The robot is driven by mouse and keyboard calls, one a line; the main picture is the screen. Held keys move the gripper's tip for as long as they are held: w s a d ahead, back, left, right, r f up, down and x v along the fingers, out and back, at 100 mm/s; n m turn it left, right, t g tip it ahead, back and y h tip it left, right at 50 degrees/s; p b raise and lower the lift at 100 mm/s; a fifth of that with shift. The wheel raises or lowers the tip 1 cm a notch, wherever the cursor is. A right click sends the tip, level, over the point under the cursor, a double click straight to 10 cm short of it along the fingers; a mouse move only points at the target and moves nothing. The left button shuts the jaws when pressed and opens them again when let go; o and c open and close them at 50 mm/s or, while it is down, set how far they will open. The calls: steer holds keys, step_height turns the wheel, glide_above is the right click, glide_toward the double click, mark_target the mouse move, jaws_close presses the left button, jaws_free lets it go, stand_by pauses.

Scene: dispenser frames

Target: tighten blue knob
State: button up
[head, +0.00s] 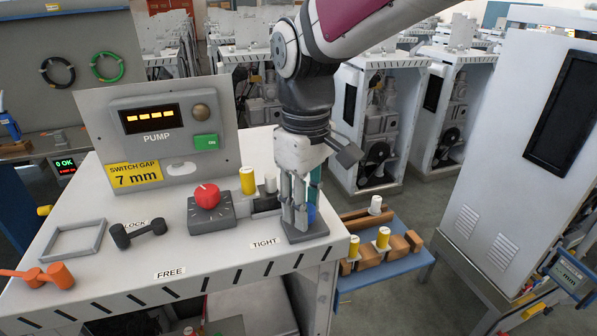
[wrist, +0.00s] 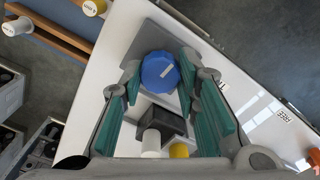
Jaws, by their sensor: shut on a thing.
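The blue knob (head: 311,213) sits on a dark grey square base at the right front of the white worktop, by the TIGHT label (head: 264,241). My gripper (head: 298,212) points down over it, with the fingers around it. In the wrist view the knob (wrist: 158,72) is a faceted blue disc with a short white line slanting to the upper right. The teal-padded fingers of my gripper (wrist: 159,80) are shut on its two sides. In the head view the fingers hide much of the knob.
Left of my gripper stand a yellow cylinder (head: 248,180), a white cylinder (head: 270,183) and a red knob (head: 207,196) on a grey box. The PUMP panel (head: 160,135) rises behind. A black dumbbell-shaped part (head: 139,232) lies by the LOCK label. The worktop's right edge is close.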

steer(key=m+p, duration=0.1)
steer(key=m, duration=0.3)
steer(key=m+p, duration=0.2)
steer(key=m, duration=0.2)
steer(key=shift+r+m, duration=0.1)
steer(key=shift+m, duration=0.3)
steer(key=m+p, duration=0.2)
steer(key=m, duration=0.3)
steer(key=shift+s, duration=0.1)
steer(key=shift+m+p, duration=0.7)
steer(key=shift+m, duration=0.8)
steer(key=o, duration=1.2)
steer(key=shift+c, duration=0.2)
step_height(320, 180, up, 12)
